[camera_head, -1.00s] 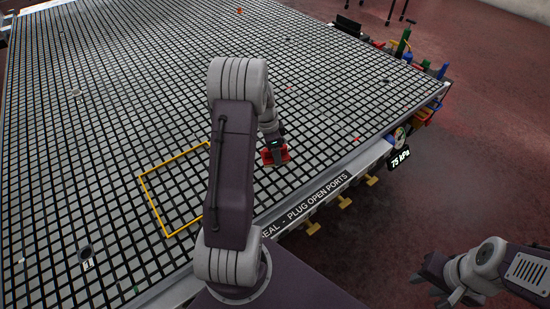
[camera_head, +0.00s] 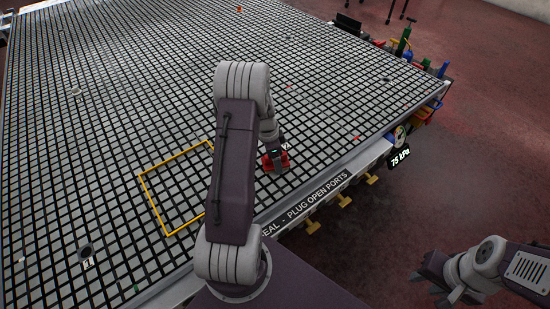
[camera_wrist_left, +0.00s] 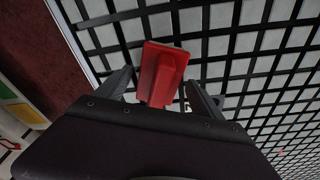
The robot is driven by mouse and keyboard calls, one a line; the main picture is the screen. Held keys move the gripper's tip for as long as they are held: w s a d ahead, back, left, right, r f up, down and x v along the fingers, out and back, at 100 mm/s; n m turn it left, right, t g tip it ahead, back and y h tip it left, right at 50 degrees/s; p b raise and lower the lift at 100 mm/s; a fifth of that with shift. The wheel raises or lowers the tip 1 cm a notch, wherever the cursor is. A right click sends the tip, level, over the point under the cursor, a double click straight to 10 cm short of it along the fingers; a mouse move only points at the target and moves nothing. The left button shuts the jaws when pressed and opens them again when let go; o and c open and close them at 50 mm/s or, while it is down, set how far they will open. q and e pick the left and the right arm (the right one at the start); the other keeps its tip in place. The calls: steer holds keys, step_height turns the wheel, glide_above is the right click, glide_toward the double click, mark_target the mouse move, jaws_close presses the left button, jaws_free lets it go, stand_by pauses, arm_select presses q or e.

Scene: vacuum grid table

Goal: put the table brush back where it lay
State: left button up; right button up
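The table brush (camera_head: 275,161) is a red block near the right-hand edge of the grid table (camera_head: 330,75). My left gripper (camera_head: 272,152) is over it, and the brush has shifted along with it. In the left wrist view the brush (camera_wrist_left: 162,75) sits between the two dark fingers of my left gripper (camera_wrist_left: 160,76), with its lower end near the palm. The exact finger contact is hard to see. The brush is close to the grid; whether it touches cannot be told. My right gripper (camera_head: 430,287) hangs empty off the table at lower right, fingers apart.
A yellow rectangular outline (camera_head: 154,204) lies on the grid, partly behind my left arm. A dark round port (camera_head: 86,253) is at lower left. Coloured tools and bins (camera_head: 425,70) line the far right edge. Much of the grid is clear.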

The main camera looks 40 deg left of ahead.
arm_select(q)
steer(key=shift+r+p, duration=0.3)
steer(key=shift+r, duration=0.1)
step_height(320, 180, up, 12)
steer(key=s+a+f, duration=0.1)
steer(key=s+d+f+n, duration=0.1)
steer(key=s+d+n, duration=0.3)
steer(key=d, duration=0.5)
steer(key=s+d+f+n+y, duration=0.1)
steer(key=s+d+n, duration=0.3)
steer(key=s+d, duration=0.5)
steer(key=shift+d+f, duration=0.2)
steer(key=shift+d, duration=0.4)
steer(key=shift+s, duration=0.1)
